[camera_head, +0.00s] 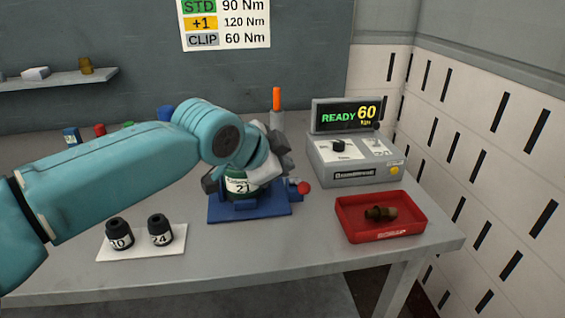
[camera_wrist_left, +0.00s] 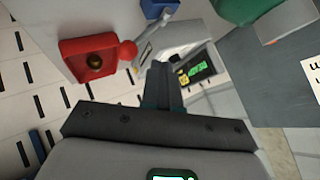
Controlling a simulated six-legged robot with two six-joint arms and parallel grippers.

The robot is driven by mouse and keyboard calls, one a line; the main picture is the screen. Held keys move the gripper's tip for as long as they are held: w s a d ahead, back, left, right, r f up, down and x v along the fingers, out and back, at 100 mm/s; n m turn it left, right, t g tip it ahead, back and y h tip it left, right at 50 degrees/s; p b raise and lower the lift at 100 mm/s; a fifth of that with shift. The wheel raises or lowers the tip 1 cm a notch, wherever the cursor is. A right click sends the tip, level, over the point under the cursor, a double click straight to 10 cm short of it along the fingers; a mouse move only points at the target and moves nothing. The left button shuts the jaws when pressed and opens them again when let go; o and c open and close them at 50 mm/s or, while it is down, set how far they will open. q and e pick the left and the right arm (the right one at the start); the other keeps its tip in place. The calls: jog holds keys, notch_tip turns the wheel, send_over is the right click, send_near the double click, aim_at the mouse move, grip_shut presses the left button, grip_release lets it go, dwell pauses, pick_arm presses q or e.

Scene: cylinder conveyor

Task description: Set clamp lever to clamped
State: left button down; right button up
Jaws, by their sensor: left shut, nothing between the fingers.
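The clamp lever's red knob (camera_head: 304,187) sticks out at the right side of the blue clamp fixture (camera_head: 222,213). The knob (camera_wrist_left: 128,48) and the grey lever rod (camera_wrist_left: 152,36) also show in the left wrist view. A green cylinder (camera_head: 236,183) marked 21 stands in the fixture, partly hidden by my arm. My left gripper (camera_head: 280,150) is above the fixture, up and left of the knob. In the wrist view its fingers (camera_wrist_left: 161,75) are together and empty, apart from the knob in the picture. My right gripper is not in view.
Two black sockets (camera_head: 119,233) (camera_head: 159,229) stand on a white card at the front left. An orange-tipped tool (camera_head: 276,99) stands behind.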

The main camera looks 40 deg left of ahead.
pick_arm(q)
jog(key=p+v, duration=0.1)
jog(key=v, duration=0.9)
jog(key=shift+d+r, duration=0.1)
dwell(0.3)
